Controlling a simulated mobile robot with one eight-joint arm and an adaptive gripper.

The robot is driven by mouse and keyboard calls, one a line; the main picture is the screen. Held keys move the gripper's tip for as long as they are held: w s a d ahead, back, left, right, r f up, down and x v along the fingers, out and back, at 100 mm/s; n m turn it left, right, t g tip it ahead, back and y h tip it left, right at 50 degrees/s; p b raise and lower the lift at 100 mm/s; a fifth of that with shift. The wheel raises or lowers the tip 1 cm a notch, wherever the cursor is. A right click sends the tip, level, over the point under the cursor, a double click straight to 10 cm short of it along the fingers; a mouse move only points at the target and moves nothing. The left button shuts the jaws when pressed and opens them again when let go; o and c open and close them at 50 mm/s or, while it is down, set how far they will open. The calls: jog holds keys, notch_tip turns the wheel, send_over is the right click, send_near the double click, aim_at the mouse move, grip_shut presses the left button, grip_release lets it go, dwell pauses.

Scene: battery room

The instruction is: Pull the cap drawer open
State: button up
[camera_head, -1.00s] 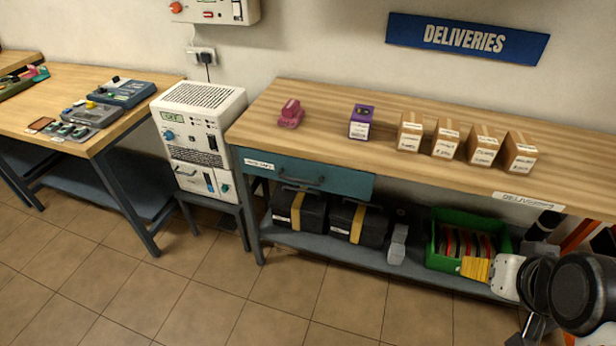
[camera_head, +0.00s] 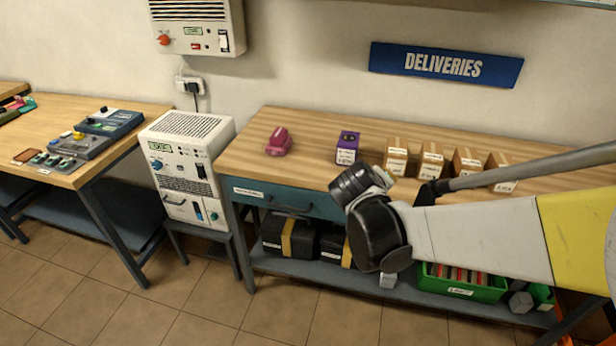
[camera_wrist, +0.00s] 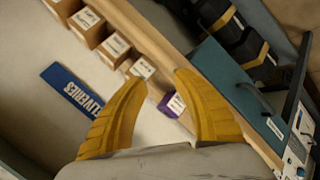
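The cap drawer (camera_head: 265,196) is the teal drawer under the left part of the deliveries bench. It looks shut, flush with the bench front, with a white label at its left and a dark bar handle (camera_head: 290,209). In the wrist view the drawer (camera_wrist: 222,82) and its handle (camera_wrist: 254,98) lie to the right of my gripper. My gripper (camera_wrist: 160,77) shows two yellow fingers spread apart with nothing between them. In the head view my arm crosses in front of the bench, covers the drawer's right end and hides the fingers.
The wooden bench top (camera_head: 310,150) carries a pink object (camera_head: 279,143), a purple box (camera_head: 347,148) and several cardboard boxes. Black cases (camera_head: 277,235) and a green crate (camera_head: 462,287) sit on the lower shelf. A white cabinet (camera_head: 185,165) stands left. The floor in front is clear.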

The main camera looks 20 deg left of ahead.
jog(key=w+a+f+n+t, duration=0.1)
jog(key=a+f+n, duration=0.1)
jog(key=a+f, duration=0.35)
jog(key=w+a+f+n+t, duration=0.1)
jog(key=w+a+f+n, duration=0.1)
jog(key=a, duration=0.7)
jog(key=n+t+y, duration=0.2)
jog(key=n+t, duration=0.1)
jog(key=n, duration=0.1)
send_near(286, 209)
jog(key=b+x, duration=0.2)
jog(key=x, duration=0.8)
jog(key=shift+w+f+b, duration=0.1)
jog(key=shift+w+b, duration=0.2)
jog(key=shift+b, duration=0.1)
grip_shut()
